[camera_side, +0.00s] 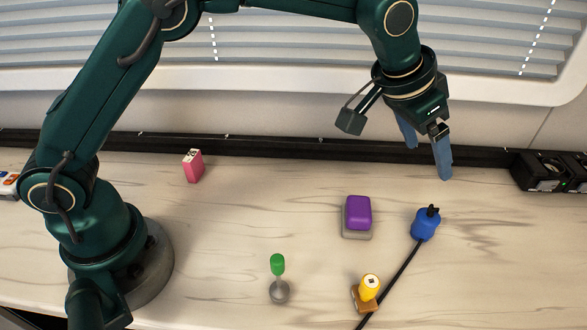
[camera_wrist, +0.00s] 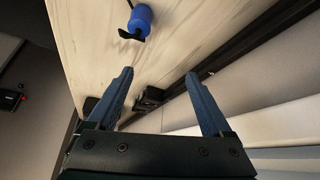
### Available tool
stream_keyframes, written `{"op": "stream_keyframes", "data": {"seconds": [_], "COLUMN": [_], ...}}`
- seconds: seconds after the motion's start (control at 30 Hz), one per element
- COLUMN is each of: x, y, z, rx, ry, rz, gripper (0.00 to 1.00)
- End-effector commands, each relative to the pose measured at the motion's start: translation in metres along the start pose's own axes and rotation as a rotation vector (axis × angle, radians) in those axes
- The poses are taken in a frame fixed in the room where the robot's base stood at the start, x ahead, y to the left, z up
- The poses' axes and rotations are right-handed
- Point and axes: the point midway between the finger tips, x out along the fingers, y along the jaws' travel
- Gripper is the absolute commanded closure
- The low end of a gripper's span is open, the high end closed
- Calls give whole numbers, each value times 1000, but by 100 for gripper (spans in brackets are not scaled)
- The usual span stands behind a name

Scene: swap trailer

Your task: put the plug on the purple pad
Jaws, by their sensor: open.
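The blue plug (camera_side: 425,225) lies on the table at the right in the side view, with black prongs on top and a black cable running down to the front edge. In the wrist view the plug (camera_wrist: 140,20) is at the top, beyond the fingertips. The purple pad (camera_side: 358,212) tops a grey block, left of the plug, and nothing rests on it. My gripper (camera_side: 425,160) is open and empty, with blue fingers. It is above the table, behind and apart from the plug. In the wrist view my gripper (camera_wrist: 160,85) shows its two fingers spread wide.
A yellow-topped item on a brown base (camera_side: 368,290) stands near the cable. A green-topped item (camera_side: 279,278) stands front centre. A pink box (camera_side: 193,166) is at the back left. A black socket box (camera_side: 545,172) is at the right edge. The table's middle left is clear.

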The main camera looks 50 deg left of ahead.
Motion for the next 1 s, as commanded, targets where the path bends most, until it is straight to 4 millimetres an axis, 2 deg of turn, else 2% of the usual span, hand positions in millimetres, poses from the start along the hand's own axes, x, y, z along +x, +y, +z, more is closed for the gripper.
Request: {"op": "stream_keyframes", "data": {"seconds": [0.03, 0.2, 0.33, 0.7, 1.0], "x": [18, 54, 66, 103, 113], "y": [10, 29, 36, 38, 38], "z": [7, 31, 43, 47, 48], "rx": [19, 57, 71, 73, 73], "ry": [-29, -105, -135, -132, -129], "rz": [10, 28, 33, 35, 35], "gripper": [16, 16, 16, 16, 16]}}
